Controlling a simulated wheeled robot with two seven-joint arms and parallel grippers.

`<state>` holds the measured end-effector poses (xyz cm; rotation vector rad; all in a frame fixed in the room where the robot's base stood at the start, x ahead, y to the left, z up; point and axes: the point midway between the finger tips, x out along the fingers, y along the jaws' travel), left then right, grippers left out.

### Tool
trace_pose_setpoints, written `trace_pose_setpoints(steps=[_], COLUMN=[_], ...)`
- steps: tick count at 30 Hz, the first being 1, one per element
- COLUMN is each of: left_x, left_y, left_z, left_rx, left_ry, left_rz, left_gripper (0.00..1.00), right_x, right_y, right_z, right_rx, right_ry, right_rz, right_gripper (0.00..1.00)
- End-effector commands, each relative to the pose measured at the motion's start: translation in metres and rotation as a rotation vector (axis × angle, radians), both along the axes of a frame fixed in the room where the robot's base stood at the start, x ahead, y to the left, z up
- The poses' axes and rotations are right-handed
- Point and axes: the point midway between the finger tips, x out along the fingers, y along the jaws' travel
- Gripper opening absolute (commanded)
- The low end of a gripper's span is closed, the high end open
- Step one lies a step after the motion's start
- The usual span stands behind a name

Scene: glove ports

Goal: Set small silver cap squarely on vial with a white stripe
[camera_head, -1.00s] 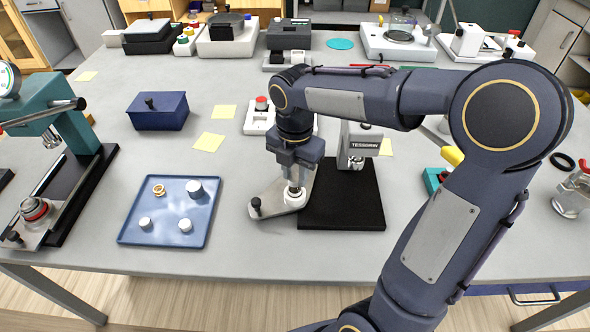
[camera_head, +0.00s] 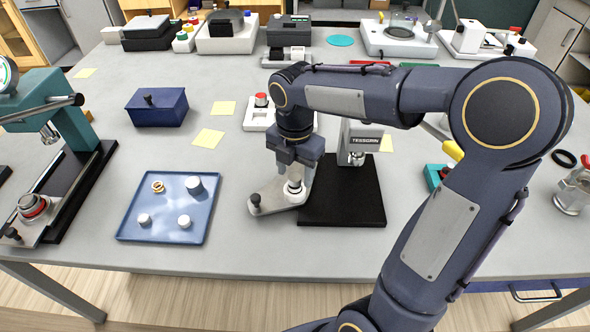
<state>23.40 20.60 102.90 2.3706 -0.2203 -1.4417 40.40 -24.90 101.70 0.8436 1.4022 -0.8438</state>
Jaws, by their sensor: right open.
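My right gripper (camera_head: 295,180) points down over a grey metal plate (camera_head: 270,202) beside the black-based TESSORIN stand. Its fingers are open, one on each side of a small upright piece (camera_head: 294,188) that stands on the plate. This piece looks pale with a dark band and is probably the vial. Its top is partly hidden by the gripper, so I cannot tell whether a silver cap sits squarely on it, nor make out its stripe. My left gripper is out of view.
A blue tray (camera_head: 133,232) at left holds a gold ring (camera_head: 158,186), a larger pale cap (camera_head: 194,184) and two small white caps (camera_head: 144,219). The TESSORIN stand (camera_head: 345,205) is close on the right. A teal press (camera_head: 70,130) stands far left. Table between tray and plate is clear.

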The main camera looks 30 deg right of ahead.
Motion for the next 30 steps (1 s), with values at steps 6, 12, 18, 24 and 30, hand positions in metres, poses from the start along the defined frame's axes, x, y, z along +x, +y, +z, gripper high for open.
trace_pose_setpoints(steps=[6,12,18,24,30], left_x=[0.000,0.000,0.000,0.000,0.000], left_y=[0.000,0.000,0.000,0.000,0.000], left_z=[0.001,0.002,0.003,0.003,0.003], left_rx=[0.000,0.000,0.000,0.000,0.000], left_ry=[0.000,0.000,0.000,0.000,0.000], left_rz=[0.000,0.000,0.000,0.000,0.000], left_gripper=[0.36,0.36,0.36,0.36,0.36], right_x=[0.001,0.001,0.000,0.000,0.000], right_y=[0.000,0.000,0.000,0.000,0.000], right_z=[0.035,0.064,0.074,0.074,0.074], right_rx=[0.001,0.000,0.000,0.000,0.000], right_ry=[-0.005,-0.004,-0.001,0.000,0.000], right_rz=[0.000,0.001,0.001,0.001,0.001], right_gripper=[0.51,0.51,0.51,0.51,0.51])
